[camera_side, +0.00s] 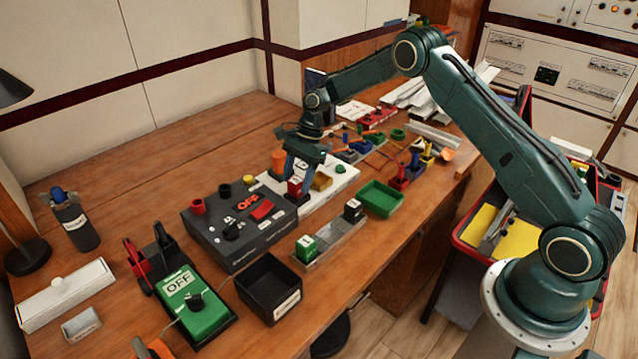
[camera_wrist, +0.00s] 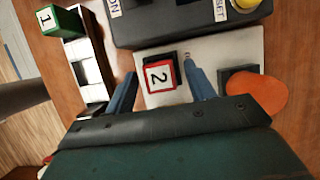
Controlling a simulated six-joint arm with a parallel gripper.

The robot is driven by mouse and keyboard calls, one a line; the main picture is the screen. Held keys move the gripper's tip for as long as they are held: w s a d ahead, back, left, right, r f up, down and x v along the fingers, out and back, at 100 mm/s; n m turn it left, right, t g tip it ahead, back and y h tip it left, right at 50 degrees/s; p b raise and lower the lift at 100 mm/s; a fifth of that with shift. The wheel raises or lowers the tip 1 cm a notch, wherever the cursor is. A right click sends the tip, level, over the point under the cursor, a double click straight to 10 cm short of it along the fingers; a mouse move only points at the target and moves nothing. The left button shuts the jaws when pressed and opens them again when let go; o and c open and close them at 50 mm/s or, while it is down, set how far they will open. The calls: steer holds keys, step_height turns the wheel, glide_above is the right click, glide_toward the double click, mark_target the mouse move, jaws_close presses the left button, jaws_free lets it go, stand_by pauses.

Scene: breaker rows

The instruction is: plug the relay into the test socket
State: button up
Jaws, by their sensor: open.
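A red block with a white face marked 2 (camera_wrist: 160,78) sits at a dark socket-like base on a white board (camera_wrist: 215,48); which part is the test socket I cannot tell for sure. In the side view the red block (camera_side: 295,187) stands under my gripper (camera_side: 302,170). My gripper (camera_wrist: 161,82) is open, with a finger on either side of the red block and gaps showing in the wrist view. A green block marked 1 (camera_wrist: 60,20) sits in a slotted metal rack (camera_wrist: 92,65). The rack's other end holds a black block (camera_side: 353,210) in the side view.
A dark control box (camera_side: 240,222) with knobs stands just left of the white board. A green meter reading OFF (camera_side: 190,300), a black bin (camera_side: 268,288) and a green tray (camera_side: 380,198) are nearby. An orange part (camera_wrist: 257,95) lies close to one finger.

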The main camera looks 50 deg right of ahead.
steer(key=v, duration=1)
steer(key=shift+r, duration=0.3)
steer(key=s+a+r+n+t+h, duration=0.1)
steer(key=s+a+r+n, duration=0.3)
steer(key=s+r, duration=0.5)
steer(key=s+a+r+n+t+h, duration=0.15)
steer(key=s+r+n, duration=0.45)
steer(key=r, duration=0.6)
steer(key=s+f+n+t+h, duration=0.2)
steer(key=s+n, duration=0.6)
steer(key=s, duration=1.6)
steer(key=shift+s+d+t, duration=0.25)
steer(key=shift+s+t, duration=0.1)
steer(key=shift+t, duration=0.2)
